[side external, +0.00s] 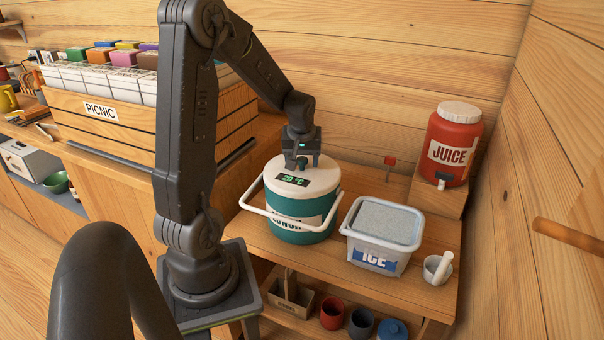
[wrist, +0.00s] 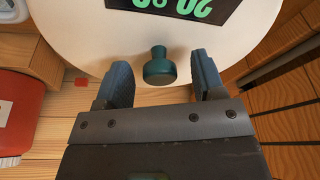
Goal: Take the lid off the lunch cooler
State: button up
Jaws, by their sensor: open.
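The lunch cooler (side external: 304,216) is a teal and white round tub on the wooden table, with its white handle (side external: 270,222) swung down at the front. Its white lid (side external: 287,172) is on top and carries a dark display with green digits. The lid also fills the upper part of the wrist view (wrist: 100,30). A teal knob (wrist: 159,68) stands up from the lid. My gripper (wrist: 162,82) is open, with one finger on each side of the knob and a gap to both. In the side view my gripper (side external: 303,163) is right over the lid.
An ice tub (side external: 383,232) stands close to the right of the cooler, with a small white cup (side external: 436,269) beyond it. A red juice jug (side external: 453,144) sits on a raised block at the back right. A picnic crate (side external: 110,121) stands at the left.

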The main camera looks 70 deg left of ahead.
jog(key=c, duration=1)
jog(key=shift+c, duration=0.2)
jog(key=shift+r, duration=0.15)
